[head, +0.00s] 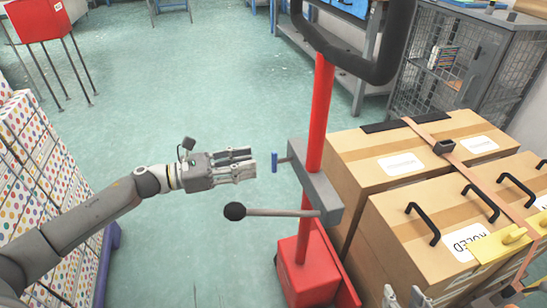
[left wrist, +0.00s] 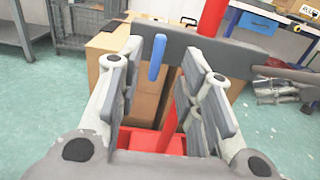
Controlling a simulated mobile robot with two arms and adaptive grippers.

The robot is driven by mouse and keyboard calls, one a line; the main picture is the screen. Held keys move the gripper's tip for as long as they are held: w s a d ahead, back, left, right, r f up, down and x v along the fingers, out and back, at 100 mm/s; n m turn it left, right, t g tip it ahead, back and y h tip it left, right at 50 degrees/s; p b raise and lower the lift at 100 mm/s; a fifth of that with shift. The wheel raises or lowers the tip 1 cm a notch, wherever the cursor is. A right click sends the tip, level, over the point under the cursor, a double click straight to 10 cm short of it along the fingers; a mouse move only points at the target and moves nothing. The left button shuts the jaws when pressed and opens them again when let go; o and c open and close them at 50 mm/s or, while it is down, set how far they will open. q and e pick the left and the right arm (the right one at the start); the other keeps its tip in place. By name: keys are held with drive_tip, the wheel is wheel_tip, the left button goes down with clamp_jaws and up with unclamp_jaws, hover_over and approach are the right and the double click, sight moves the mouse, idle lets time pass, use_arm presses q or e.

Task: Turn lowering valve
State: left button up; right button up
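A small blue valve handle (head: 274,162) sticks out on a thin rod from the grey block (head: 318,188) on the red column (head: 320,115). My left gripper (head: 252,164) is open and points at the handle from the left, a short way off. In the left wrist view the upright blue handle (left wrist: 157,57) shows in the gap between the open fingers (left wrist: 163,88), beyond the tips and nearer the left finger. Nothing is between the fingers. My right gripper (head: 410,298) shows only partly at the bottom edge, in front of the boxes.
A grey lever with a black knob (head: 235,211) reaches left from the block, below my left gripper. Strapped cardboard boxes (head: 378,145) stand right of the column. A dotted stack (head: 30,170) stands at the left. The floor between is clear.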

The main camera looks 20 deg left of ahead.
sight(274, 172)
use_arm(q)
drive_tip(key=x, duration=0.7)
drive_tip(key=shift+w+d, duration=0.3)
clamp_jaws()
